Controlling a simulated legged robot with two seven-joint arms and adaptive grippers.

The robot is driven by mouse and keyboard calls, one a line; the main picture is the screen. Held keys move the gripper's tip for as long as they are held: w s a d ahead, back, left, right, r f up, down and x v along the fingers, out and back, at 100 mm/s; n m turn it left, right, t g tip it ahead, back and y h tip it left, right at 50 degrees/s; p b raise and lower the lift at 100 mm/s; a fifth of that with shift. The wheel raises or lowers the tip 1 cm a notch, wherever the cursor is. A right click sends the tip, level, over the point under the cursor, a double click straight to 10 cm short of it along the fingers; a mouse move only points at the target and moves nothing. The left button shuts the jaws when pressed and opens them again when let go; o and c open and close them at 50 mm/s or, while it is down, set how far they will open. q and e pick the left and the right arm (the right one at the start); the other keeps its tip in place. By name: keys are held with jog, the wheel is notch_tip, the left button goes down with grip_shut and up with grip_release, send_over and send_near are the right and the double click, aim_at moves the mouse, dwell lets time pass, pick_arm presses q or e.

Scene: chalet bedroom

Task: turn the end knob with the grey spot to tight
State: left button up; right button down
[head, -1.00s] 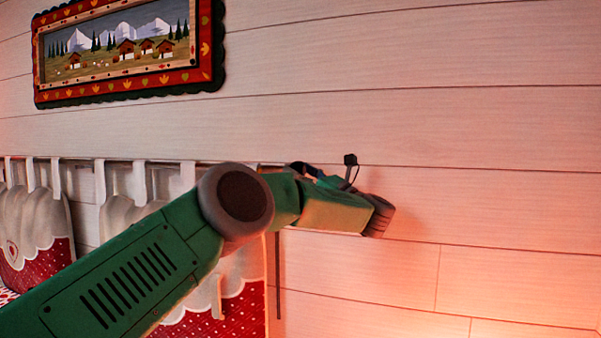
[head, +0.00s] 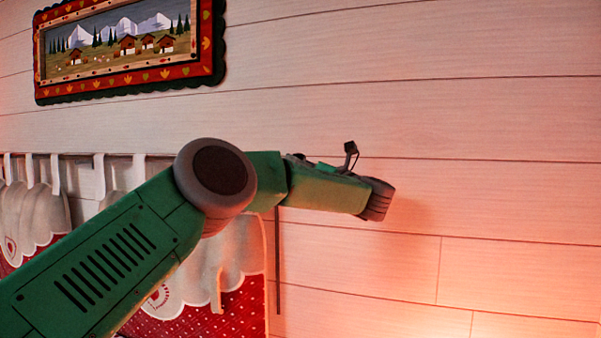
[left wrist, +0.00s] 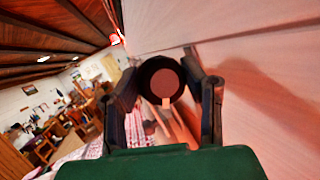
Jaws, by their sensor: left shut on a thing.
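The end knob (left wrist: 148,79) is a dark round piece at the end of the curtain rod, seen end-on in the left wrist view. Its face has a dull reddish-brown disc, with a small pale mark at the lower edge. The warm light makes the exact colours hard to judge. My left gripper (left wrist: 165,91) has one dark finger on each side of the knob and is shut on it. My right gripper is in neither view.
A red and white curtain (head: 240,265) hangs by tabs at the left, partly behind my arm. The plank wall (head: 480,130) runs close along the gripper's side and is bare to the right. A framed mountain picture (head: 130,85) hangs above.

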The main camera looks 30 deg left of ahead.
pick_arm(q)
jog(key=shift+m+h+b, duration=0.35)
jog(key=shift+m+h, duration=0.05)
jog(key=shift+m, duration=0.7)
jog(key=shift+m+t+h, duration=0.3)
jog(key=shift+m+t, duration=0.1)
jog(key=shift+m, duration=0.2)
jog(key=shift+r+m+h, duration=0.1)
jog(key=shift+m+h, duration=0.3)
jog(key=shift+m, duration=0.5)
jog(key=shift+r+m+h+p, duration=0.1)
jog(key=shift+m+h+p, duration=0.5)
jog(key=shift+m, duration=0.3)
jog(key=m+p, duration=0.1)
jog(key=p, duration=0.1)
jog(key=m+h+p, duration=0.1)
jog(key=m+p, duration=0.1)
jog(key=shift+r+g+h, duration=0.1)
jog(key=shift+g+h, duration=0.2)
jog(key=m+p, duration=0.2)
jog(key=p, duration=0.1)
jog(key=shift+h, duration=0.4)
jog(key=shift+f+g+p, duration=0.25)
jog(key=shift+g+p, duration=0.05)
jog(key=shift+g, duration=0.1)
jog(key=shift+f, duration=0.1)
